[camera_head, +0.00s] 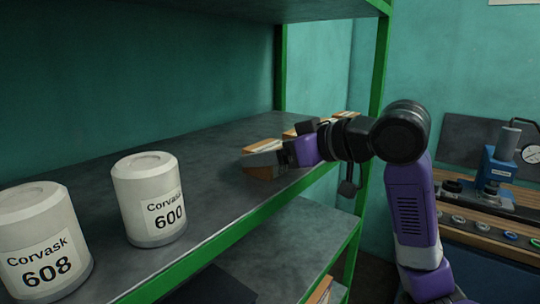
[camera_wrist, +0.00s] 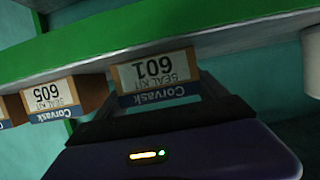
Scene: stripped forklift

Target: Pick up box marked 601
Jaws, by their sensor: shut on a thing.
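The box marked 601 (camera_wrist: 157,72) shows upside down in the wrist view, with a "Seal Kit" label and a blue Corvask band. In the head view a box (camera_head: 262,165) sits at the shelf's front edge, at the end of my arm; its label is not readable there. My gripper (camera_wrist: 156,92) is shut on the 601 box, with a finger at each side of it. In the head view my gripper (camera_head: 268,160) reaches in from the right and partly covers the box. Whether the box is clear of the shelf I cannot tell.
A box marked 605 (camera_wrist: 57,98) stands beside the 601 box. White Corvask containers marked 600 (camera_head: 150,200) and 608 (camera_head: 42,245) stand on the shelf (camera_head: 215,205) to the left. A green post (camera_head: 378,70) rises behind my arm. A workbench (camera_head: 490,205) is at right.

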